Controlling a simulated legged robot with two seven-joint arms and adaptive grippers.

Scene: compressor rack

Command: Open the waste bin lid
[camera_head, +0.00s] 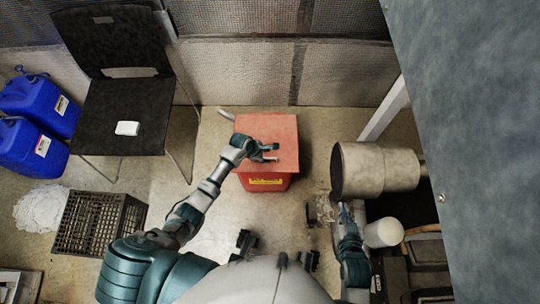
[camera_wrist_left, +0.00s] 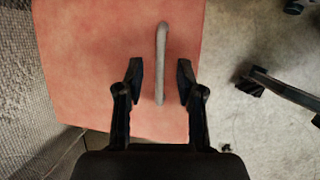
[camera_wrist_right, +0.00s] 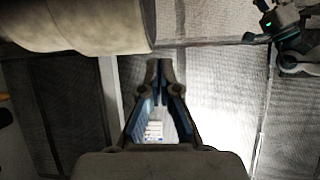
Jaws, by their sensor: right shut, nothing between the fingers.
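The waste bin (camera_head: 266,183) is red with a yellow label and stands on the floor at the centre of the head view. Its flat red lid (camera_head: 265,126) lies closed on top. My left gripper (camera_head: 275,152) is over the lid. In the left wrist view, a grey bar-shaped handle (camera_wrist_left: 161,40) lies across the red lid (camera_wrist_left: 90,70) and shows between the open fingers of my left gripper (camera_wrist_left: 160,80), with a gap on both sides. My right gripper (camera_head: 345,212) is away to the right, below the metal cylinder. In the right wrist view its fingertips (camera_wrist_right: 166,66) meet, empty.
A large metal cylinder (camera_head: 375,170) and a grey panel (camera_head: 470,90) stand at the right. A black chair (camera_head: 120,100), blue canisters (camera_head: 30,145) and a dark crate (camera_head: 100,223) are at the left. A mesh wall (camera_head: 250,70) is behind the bin.

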